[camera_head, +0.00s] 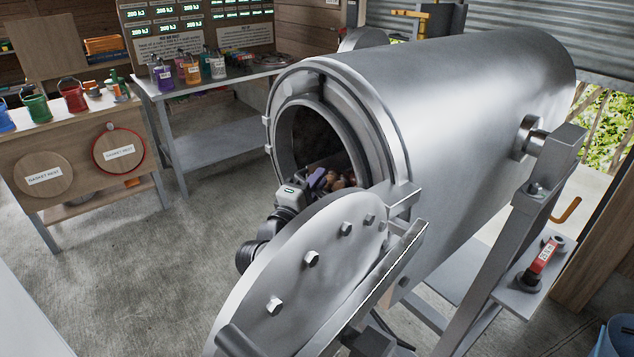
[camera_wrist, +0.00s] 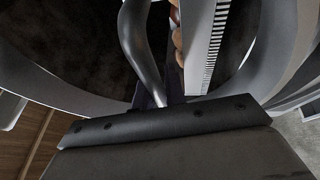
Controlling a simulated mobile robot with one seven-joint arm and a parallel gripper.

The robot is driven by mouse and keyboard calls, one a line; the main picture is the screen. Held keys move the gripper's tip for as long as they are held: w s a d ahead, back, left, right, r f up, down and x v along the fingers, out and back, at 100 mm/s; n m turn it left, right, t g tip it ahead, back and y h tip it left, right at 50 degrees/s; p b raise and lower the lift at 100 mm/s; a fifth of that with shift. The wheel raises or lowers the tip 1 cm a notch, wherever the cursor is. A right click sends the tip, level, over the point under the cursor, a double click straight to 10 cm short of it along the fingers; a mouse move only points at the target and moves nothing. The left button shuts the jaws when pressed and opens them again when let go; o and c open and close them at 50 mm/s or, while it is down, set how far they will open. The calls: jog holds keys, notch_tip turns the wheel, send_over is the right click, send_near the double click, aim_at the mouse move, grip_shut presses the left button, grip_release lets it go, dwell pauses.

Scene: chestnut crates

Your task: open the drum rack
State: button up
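The big grey metal drum (camera_head: 470,110) lies on its side on a stand, its round mouth facing left. Its round bolted door (camera_head: 310,265) is swung open in front of the mouth. My gripper (camera_head: 318,181) reaches into the lower part of the mouth, over the door's edge. Brown rounded pieces (camera_head: 342,181) lie just beyond it, inside the dark drum. The wrist view shows a curved metal bar (camera_wrist: 142,50) and a pale slotted strip (camera_wrist: 204,48) close ahead, with some brown pieces between. I cannot make out the fingertips clearly, nor the rack's full shape.
A wooden bench (camera_head: 75,165) with coloured buckets and round gasket boards stands at the left. The concrete floor at left is clear.

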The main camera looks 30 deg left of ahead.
grip_shut()
jog(key=s+a, duration=0.4)
jog(key=s, duration=0.7)
jog(key=s+a, duration=0.4)
jog(key=s, duration=0.7)
jog(key=shift+s, duration=0.4)
jog(key=shift+o, duration=2.2)
grip_release()
jog(key=s+f+b, duration=0.2)
jog(key=s+b, duration=0.1)
jog(key=s, duration=1)
jog(key=shift+s+d+f, duration=0.2)
jog(key=shift+s+d, duration=0.1)
jog(key=shift+d, duration=0.15)
